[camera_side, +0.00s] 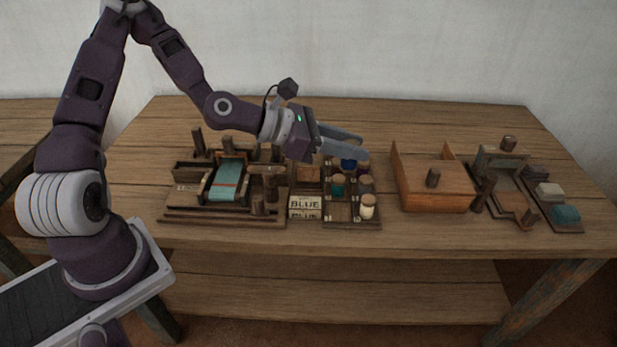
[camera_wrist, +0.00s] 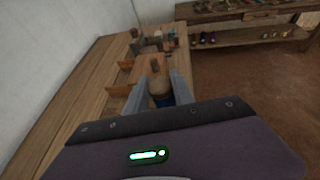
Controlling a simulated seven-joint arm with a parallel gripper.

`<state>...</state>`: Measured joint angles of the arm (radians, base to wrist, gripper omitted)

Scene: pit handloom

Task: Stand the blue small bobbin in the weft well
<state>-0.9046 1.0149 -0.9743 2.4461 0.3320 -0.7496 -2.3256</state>
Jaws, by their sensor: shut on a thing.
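My gripper (camera_side: 352,144) is shut on the blue small bobbin (camera_side: 348,164) over the back part of the bobbin rack. In the wrist view, the bobbin's pale wooden top and blue thread (camera_wrist: 165,100) sit between the two fingers (camera_wrist: 160,92). The fingers partly hide the bobbin in the side view, and I cannot tell whether its lower end touches the rack. The compartmented rack (camera_side: 339,212) holds other bobbins, among them a teal one (camera_side: 338,184) and a cream one (camera_side: 367,206). I cannot tell for sure which compartment is the weft well.
A card reading BLUE (camera_side: 305,203) lies left of the rack. A small loom with teal cloth (camera_side: 227,182) stands farther left. An open wooden box (camera_side: 434,190) stands to the right, then a tray with coloured blocks (camera_side: 565,214). The table front (camera_side: 430,232) is clear.

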